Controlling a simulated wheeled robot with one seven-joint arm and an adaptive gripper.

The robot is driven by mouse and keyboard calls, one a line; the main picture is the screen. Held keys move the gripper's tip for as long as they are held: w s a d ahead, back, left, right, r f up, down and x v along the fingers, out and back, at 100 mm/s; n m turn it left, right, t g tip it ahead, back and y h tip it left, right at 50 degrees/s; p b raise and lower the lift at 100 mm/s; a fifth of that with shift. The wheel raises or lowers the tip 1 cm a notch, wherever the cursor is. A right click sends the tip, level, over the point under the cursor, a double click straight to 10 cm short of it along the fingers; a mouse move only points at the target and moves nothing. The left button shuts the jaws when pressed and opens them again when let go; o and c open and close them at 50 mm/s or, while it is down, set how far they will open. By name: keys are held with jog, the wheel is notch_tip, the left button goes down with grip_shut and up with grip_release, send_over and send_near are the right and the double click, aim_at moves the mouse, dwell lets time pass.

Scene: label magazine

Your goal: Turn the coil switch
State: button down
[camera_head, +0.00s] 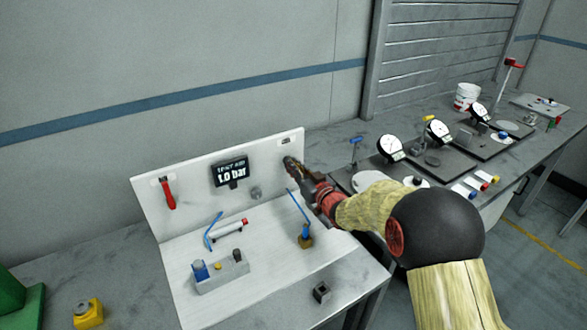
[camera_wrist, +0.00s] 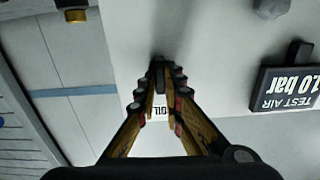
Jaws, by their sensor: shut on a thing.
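The coil switch (camera_wrist: 159,68) is a small dark lever on the white upright panel (camera_head: 150,205). It sits beside a small label (camera_wrist: 160,108) whose visible letters read "OIL", partly covered by the fingers. In the head view the switch is hidden behind my gripper (camera_head: 291,165), which reaches the panel's upper right from the right. In the wrist view my gripper (camera_wrist: 160,80) has its two fingertips closed on the dark lever. Which way the switch is turned cannot be told.
A "TEST AIR 1.0 bar" display (camera_head: 230,172) and a red handle (camera_head: 168,193) are left on the panel. A blue-levered brass valve (camera_head: 305,240) stands close below my gripper. A grey block (camera_head: 222,277) and a small dark block (camera_head: 321,291) are in front. Dial gauges (camera_head: 390,148) stand right.

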dwell(0.4)
jog(key=c, duration=1.9)
grip_release()
jog(key=shift+s+d, duration=0.1)
jog(key=v, duration=1.1)
jog(key=shift+s+d, duration=0.25)
jog(key=shift+s, duration=0.05)
